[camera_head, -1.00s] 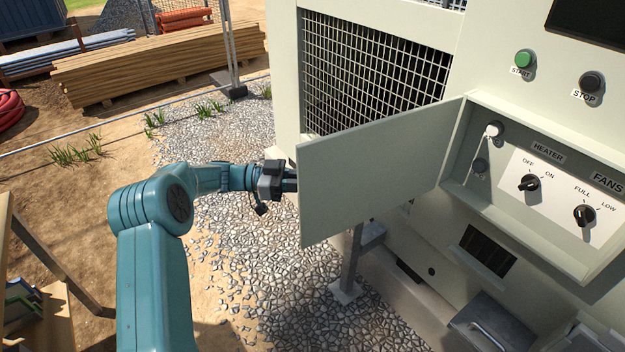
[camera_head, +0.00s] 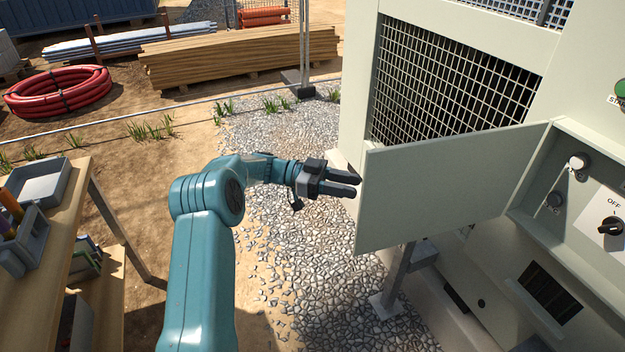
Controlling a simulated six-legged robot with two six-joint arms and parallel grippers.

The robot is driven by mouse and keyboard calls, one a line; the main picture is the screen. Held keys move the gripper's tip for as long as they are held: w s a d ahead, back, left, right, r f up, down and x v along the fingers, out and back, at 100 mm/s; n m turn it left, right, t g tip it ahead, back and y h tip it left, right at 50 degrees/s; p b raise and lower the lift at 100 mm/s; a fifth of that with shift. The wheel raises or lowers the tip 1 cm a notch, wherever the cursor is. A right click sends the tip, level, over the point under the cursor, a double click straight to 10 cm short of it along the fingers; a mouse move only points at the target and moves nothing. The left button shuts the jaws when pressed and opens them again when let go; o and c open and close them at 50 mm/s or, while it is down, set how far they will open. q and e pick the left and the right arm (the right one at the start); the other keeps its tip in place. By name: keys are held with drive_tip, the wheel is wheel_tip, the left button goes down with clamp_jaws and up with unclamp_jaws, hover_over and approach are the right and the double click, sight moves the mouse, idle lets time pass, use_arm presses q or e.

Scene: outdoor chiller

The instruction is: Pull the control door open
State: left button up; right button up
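The control door (camera_head: 450,187) is a pale flat panel. It stands swung wide open to the left of the control recess (camera_head: 590,215) on the chiller cabinet. My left gripper (camera_head: 357,184) is just left of the door's free edge. Its two dark fingers point right and show a gap between them, with nothing seen in it. The fingertips are close to the door edge; whether they touch it I cannot tell. A white knob (camera_head: 578,160) and a black dial (camera_head: 609,226) show inside the recess. My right gripper is not in view.
A wooden workbench (camera_head: 60,235) with grey trays stands at the lower left. A red hose coil (camera_head: 58,92), stacked timber (camera_head: 235,55) and a thin fence rail lie at the back left. Gravel (camera_head: 300,270) beneath my arm is clear. A metal post (camera_head: 398,280) stands under the door.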

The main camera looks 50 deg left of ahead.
use_arm(q)
drive_tip(key=b+v, duration=0.1)
drive_tip(key=v, duration=1)
drive_tip(key=shift+s+a+f, duration=0.15)
drive_tip(key=shift+a, duration=0.05)
